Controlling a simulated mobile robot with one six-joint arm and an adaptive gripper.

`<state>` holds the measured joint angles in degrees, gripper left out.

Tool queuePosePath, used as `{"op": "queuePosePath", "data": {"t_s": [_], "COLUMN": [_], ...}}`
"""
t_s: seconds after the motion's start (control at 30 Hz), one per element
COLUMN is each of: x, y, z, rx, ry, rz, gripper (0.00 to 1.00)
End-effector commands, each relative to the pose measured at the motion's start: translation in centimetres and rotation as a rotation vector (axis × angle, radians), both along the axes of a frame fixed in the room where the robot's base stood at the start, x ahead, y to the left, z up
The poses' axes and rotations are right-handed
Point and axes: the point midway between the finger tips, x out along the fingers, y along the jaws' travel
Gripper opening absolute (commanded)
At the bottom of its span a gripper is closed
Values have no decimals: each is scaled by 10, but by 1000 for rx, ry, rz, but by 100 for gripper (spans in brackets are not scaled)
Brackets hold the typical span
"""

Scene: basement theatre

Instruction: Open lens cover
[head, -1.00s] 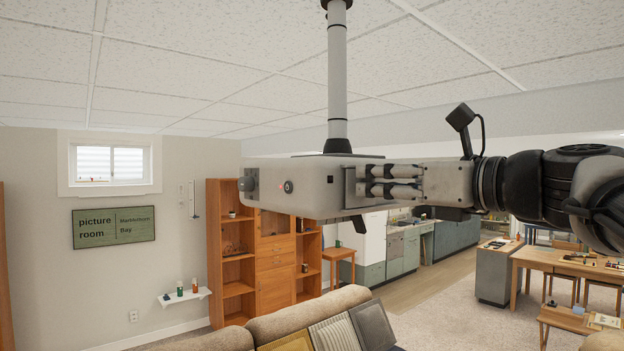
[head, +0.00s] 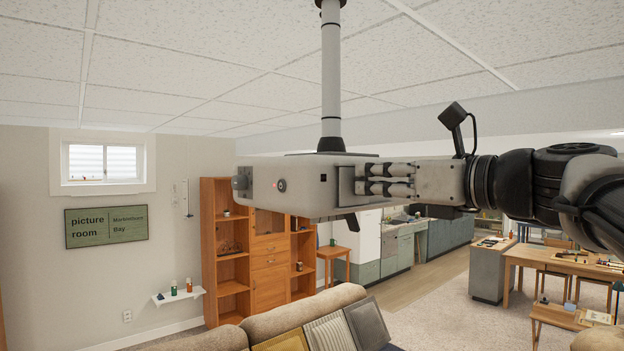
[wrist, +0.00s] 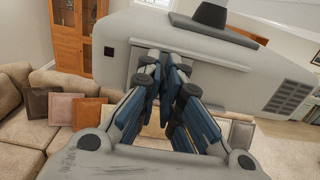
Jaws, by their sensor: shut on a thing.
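A light grey projector (head: 305,190) hangs from the ceiling on a pole. My gripper (head: 360,180) reaches it from the right, with its fingertips at the projector's right-hand face. In the wrist view my gripper (wrist: 166,72) is shut, its fingers close together against the projector's face (wrist: 220,55). A thin grey plate, which I take as the lens cover (head: 346,187), shows upright at the fingertips in the head view. The fingers hide most of it, and the lens is not visible. How far the cover stands open I cannot tell.
The ceiling pole (head: 331,85) stands above the projector. Below are a beige sofa (head: 295,315) with several cushions. An orange wooden bookcase (head: 226,265) stands behind at the left, and a wooden table (head: 565,258) is at the right. Open air surrounds the projector.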

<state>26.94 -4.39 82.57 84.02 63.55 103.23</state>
Motion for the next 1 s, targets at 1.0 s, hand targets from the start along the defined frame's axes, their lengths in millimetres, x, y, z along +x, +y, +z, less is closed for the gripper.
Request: {"op": "queuePosePath", "data": {"t_s": [1.0], "x": [45], "y": [-63], "z": [0], "rx": [0], "ry": [-1], "rz": [-3], "gripper": [0]}}
